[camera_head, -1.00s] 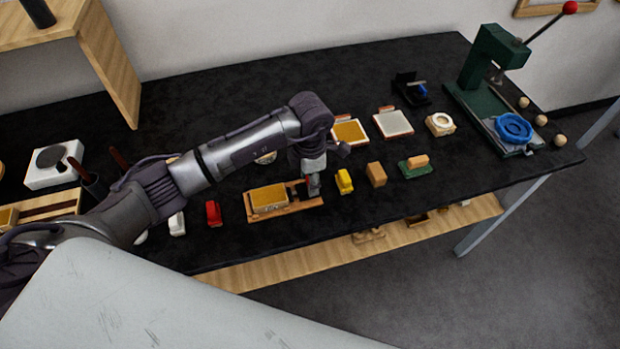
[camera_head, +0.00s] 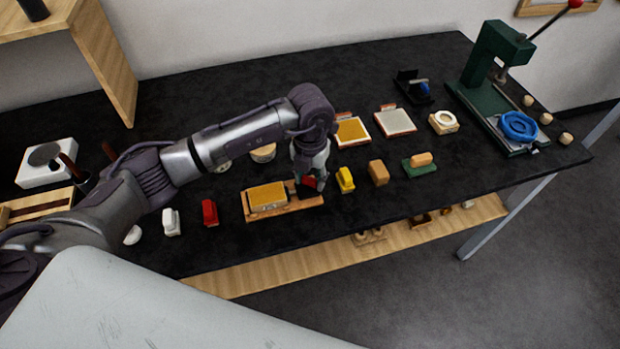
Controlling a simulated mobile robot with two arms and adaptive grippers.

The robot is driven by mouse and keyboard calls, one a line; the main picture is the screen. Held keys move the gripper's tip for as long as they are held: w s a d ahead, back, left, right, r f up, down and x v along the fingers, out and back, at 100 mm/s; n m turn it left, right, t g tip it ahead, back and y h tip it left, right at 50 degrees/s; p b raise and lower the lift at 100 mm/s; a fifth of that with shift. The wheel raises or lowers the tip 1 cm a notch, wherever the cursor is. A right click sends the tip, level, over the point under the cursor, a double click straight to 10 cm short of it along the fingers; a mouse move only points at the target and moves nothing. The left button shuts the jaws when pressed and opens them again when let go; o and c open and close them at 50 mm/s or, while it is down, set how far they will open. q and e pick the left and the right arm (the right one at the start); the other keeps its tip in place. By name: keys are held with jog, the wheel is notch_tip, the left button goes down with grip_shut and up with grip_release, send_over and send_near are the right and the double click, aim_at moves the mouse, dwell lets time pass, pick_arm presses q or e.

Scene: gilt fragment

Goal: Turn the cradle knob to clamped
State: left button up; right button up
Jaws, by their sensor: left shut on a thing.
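The cradle is a wooden base (camera_head: 291,207) on the black bench, with a gold-topped block (camera_head: 267,197) lying in it. My left gripper (camera_head: 309,179) points down at the cradle's right end. It is shut on the cradle knob (camera_head: 310,182), of which a small red part shows between the dark fingers. The gripper hides most of the knob, so I cannot read its setting. My right gripper is not in view.
A yellow piece (camera_head: 345,180) stands just right of the cradle, with a tan block (camera_head: 379,173) beyond it. A red piece (camera_head: 209,213) stands to its left. A green press (camera_head: 490,75) stands at the far right. The bench's front edge is close.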

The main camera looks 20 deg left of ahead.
aim_at(310, 178)
pick_arm(q)
jog(key=n, duration=0.3)
jog(key=shift+n+b, duration=0.3)
jog(key=shift+b, duration=0.05)
jog(key=shift+n, duration=1.9)
jog(key=o, duration=1.1)
jog(key=shift+o, duration=0.2)
jog(key=shift+r, duration=0.15)
notch_tip(310, 178, up, 12)
